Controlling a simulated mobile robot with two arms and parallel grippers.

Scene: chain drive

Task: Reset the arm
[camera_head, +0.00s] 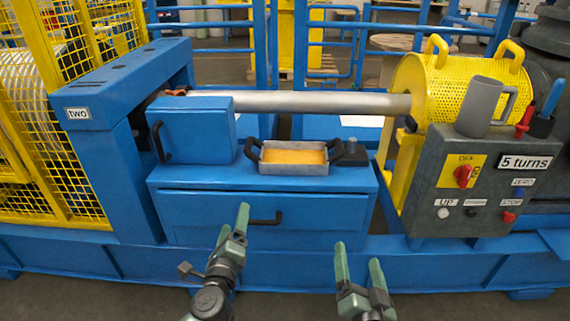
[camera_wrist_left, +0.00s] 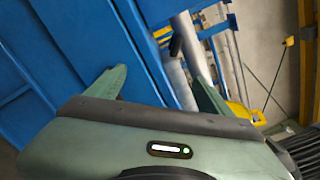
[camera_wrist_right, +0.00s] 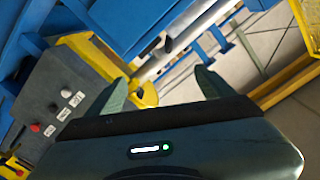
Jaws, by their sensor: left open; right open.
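My left gripper (camera_head: 233,222) is open and empty in front of the blue drawer front, low in the head view. My right gripper (camera_head: 358,264) is open and empty to its right, in front of the lower blue beam. The left fingers also show apart in the left wrist view (camera_wrist_left: 158,88), with nothing between them. The right fingers show apart in the right wrist view (camera_wrist_right: 163,90), also with nothing between them. Neither gripper appears to touch anything.
A blue drawer cabinet (camera_head: 200,221) carries a metal tray (camera_head: 294,168) with an orange bottom. A grey shaft (camera_head: 310,103) runs to a yellow perforated guard (camera_head: 455,88). A control panel (camera_head: 425,197) with a red switch and a grey mug (camera_head: 483,106) stand at the right. Yellow mesh fences the left.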

